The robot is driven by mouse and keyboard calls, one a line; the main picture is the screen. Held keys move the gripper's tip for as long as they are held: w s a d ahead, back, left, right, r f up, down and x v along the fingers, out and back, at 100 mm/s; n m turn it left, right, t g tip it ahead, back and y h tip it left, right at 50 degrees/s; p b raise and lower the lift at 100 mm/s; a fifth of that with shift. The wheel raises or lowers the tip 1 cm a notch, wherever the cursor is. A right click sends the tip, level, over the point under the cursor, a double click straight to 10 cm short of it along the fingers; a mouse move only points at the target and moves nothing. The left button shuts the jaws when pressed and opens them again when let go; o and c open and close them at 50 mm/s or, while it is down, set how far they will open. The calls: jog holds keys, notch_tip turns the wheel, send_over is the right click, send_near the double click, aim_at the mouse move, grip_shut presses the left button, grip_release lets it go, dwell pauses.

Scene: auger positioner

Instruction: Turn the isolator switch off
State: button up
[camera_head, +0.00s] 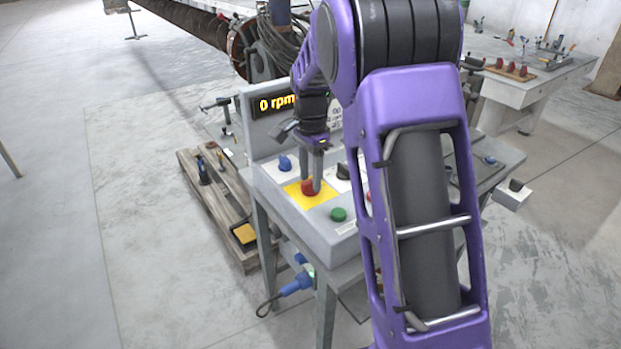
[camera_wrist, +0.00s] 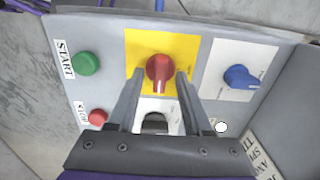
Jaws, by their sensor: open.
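The isolator switch is a red rotary knob (camera_wrist: 160,68) on a yellow plate (camera_wrist: 186,46) on the sloped grey control panel. In the wrist view my gripper (camera_wrist: 158,75) is open, with one finger on each side of the red knob. I cannot tell whether the fingers touch it. In the head view the red knob (camera_head: 310,187) sits between my fingertips, partly hidden by them, on the yellow plate (camera_head: 297,195). In the wrist view the knob's pointer ridge runs toward the bottom of the picture.
A blue knob (camera_wrist: 240,77), a green START button (camera_wrist: 86,64), a red STOP button (camera_wrist: 97,118) and a black knob (camera_wrist: 155,123) surround the switch closely. The display (camera_head: 277,103) reads 0 rpm. A wooden pallet (camera_head: 197,166) with tools lies left of the panel.

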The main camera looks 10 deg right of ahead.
jog(key=shift+f, duration=0.2)
jog(key=shift+c, duration=0.2)
grip_shut()
